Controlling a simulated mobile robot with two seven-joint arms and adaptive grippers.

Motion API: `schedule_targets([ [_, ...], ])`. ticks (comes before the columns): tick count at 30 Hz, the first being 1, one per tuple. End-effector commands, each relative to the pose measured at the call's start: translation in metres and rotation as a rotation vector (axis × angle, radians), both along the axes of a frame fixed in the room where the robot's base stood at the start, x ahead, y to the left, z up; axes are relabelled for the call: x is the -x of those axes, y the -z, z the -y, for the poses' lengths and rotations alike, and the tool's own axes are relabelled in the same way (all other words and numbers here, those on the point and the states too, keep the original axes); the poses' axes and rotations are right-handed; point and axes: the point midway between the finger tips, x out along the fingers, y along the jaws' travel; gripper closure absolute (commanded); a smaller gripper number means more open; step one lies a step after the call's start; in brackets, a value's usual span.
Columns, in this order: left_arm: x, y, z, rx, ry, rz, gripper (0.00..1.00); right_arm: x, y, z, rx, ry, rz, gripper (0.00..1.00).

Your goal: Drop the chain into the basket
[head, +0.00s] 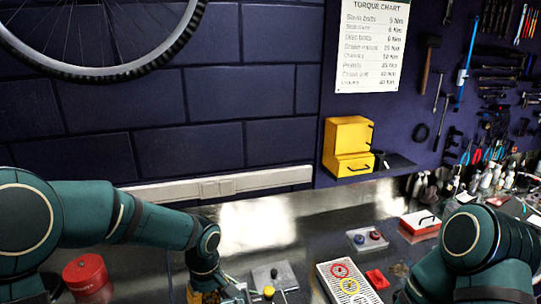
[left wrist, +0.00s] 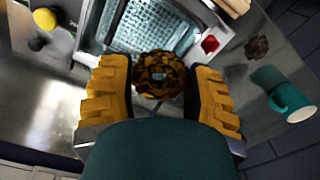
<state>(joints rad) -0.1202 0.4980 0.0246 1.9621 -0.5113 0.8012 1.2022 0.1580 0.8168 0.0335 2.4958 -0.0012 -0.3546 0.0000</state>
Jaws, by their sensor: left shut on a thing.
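The chain (left wrist: 160,88) is a dark brown, ring-like coil in the left wrist view. My left gripper (left wrist: 161,98) has its ridged yellow fingers on either side of the chain and is shut on it. Beyond the chain lies a pale, grid-patterned basket (left wrist: 128,27). The chain overlaps its near edge in the picture; the height between them cannot be judged. In the head view only part of my left gripper (head: 207,297) shows at the bottom edge, and the chain cannot be made out there. My right arm shows at the right, but its gripper is out of view.
A teal mug (left wrist: 291,103), a small red block (left wrist: 210,44) and a brown piece (left wrist: 257,46) lie to the right in the wrist view. In the head view stand a red can (head: 86,278), a tray with coloured rings (head: 328,271) and yellow drawers (head: 347,143).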

Motion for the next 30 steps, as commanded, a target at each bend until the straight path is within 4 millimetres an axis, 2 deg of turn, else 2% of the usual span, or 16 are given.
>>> schedule_targets([
  [6,0.000,0.018,0.000,-0.001,0.002,-0.002,0.85,0.000,0.001,0.000,0.000,0.000,0.001,0.00],
  [17,0.000,0.022,0.000,0.000,0.001,0.000,0.85,0.000,0.001,0.000,0.000,0.000,0.001,0.00],
  [18,0.000,0.022,0.000,0.000,0.001,0.000,0.37,0.000,0.001,0.000,0.000,0.000,0.001,0.00],
  [20,0.000,0.022,0.000,0.000,0.001,0.000,0.16,0.000,0.001,0.000,0.000,0.000,0.001,0.00],
  [30,0.000,0.021,0.000,0.000,0.001,0.000,0.16,0.000,0.001,0.000,0.000,0.000,0.001,0.00],
])
